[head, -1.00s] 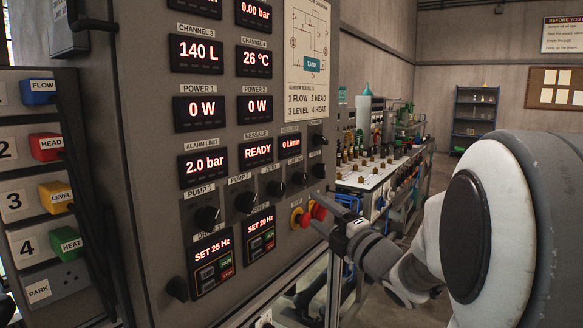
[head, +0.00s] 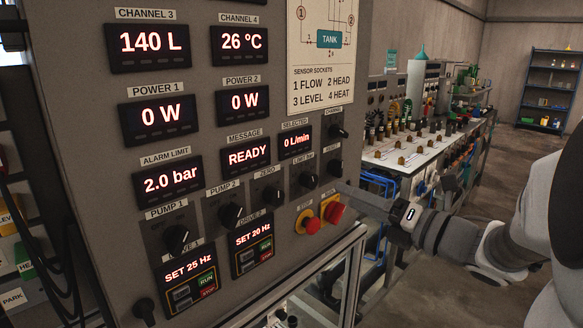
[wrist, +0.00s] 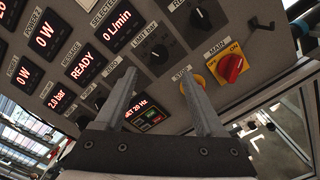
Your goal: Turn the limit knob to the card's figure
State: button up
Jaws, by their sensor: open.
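The limit knob (head: 308,178) is a black knob under a "LIMIT BAR" label on the grey panel. In the wrist view the limit knob (wrist: 157,53) shows just beyond and between my fingers, on a dark plate with a scale too small to read. The alarm limit display (head: 169,182) reads 2.0 bar. My gripper (head: 350,184) is open and empty, to the right of the knob in the head view. In the wrist view my gripper (wrist: 160,76) appears apart from the knob. I see no card with a legible limit figure.
Close by are the zero knob (head: 272,196), the yellow-backed red stop button (head: 311,225) and the red main switch (head: 333,212). The main switch (wrist: 232,68) lies right of my fingers in the wrist view. A workbench (head: 400,160) stands behind, right of the panel.

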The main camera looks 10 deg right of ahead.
aim_at(314, 182)
jog(key=shift+n, duration=0.3)
jog(key=p+x, duration=0.1)
jog(key=x, duration=0.8)
jog(key=shift+w+a+f, duration=0.1)
jog(key=shift+a, duration=0.05)
jog(key=shift+w+a+b, duration=0.1)
jog(key=shift+w+b, duration=0.1)
jog(key=shift+b, duration=0.25)
jog(key=shift+c, duration=0.2)
grip_shut()
dwell(0.8)
